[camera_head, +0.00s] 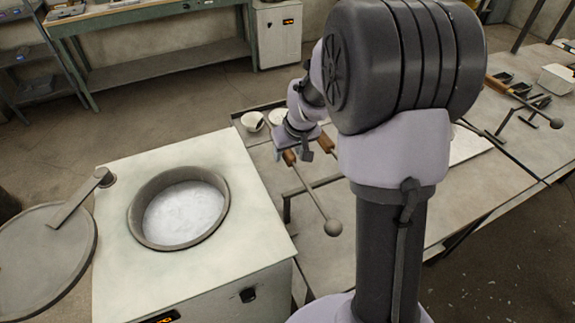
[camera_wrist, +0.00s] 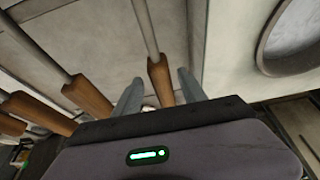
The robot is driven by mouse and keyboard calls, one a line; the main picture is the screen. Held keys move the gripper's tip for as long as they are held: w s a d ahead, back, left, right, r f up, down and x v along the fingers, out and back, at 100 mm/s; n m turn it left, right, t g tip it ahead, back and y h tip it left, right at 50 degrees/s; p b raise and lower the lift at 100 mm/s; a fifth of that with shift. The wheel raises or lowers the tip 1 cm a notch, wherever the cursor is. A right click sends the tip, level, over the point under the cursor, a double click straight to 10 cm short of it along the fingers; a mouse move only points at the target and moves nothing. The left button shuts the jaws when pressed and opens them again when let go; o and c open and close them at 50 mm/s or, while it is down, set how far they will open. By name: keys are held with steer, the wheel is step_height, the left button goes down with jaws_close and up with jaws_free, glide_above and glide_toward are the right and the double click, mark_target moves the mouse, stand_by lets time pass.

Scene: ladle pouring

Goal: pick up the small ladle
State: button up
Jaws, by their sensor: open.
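A ladle with a wooden handle (camera_head: 290,158), a thin metal rod and a small round grey end (camera_head: 333,228) lies along the left side of the workbench, close to the furnace; I take it as the small ladle. My gripper (camera_head: 294,154) is over its handle end, pointing down. In the wrist view, my gripper (camera_wrist: 160,84) is open, with one finger on each side of the wooden handle (camera_wrist: 159,79). I cannot tell whether either finger touches it. The ladle's round end is out of the wrist view.
A furnace (camera_head: 245,230) with an open round pot stands left of the bench, its lid (camera_head: 40,265) swung aside. More wooden handles (camera_wrist: 88,97) lie close left of my gripper. A white bowl (camera_head: 252,121) is behind it. Another ladle (camera_head: 535,108) lies far right.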

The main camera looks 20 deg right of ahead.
steer(key=x, duration=0.1)
steer(key=b+x, duration=0.1)
steer(key=x, duration=0.2)
steer(key=shift+s+a, duration=0.25)
steer(key=shift+w+f, duration=0.15)
steer(key=shift+w, duration=0.05)
steer(key=shift+s, duration=0.1)
steer(key=shift+c, duration=0.9)
jaws_close()
steer(key=shift+d, duration=0.1)
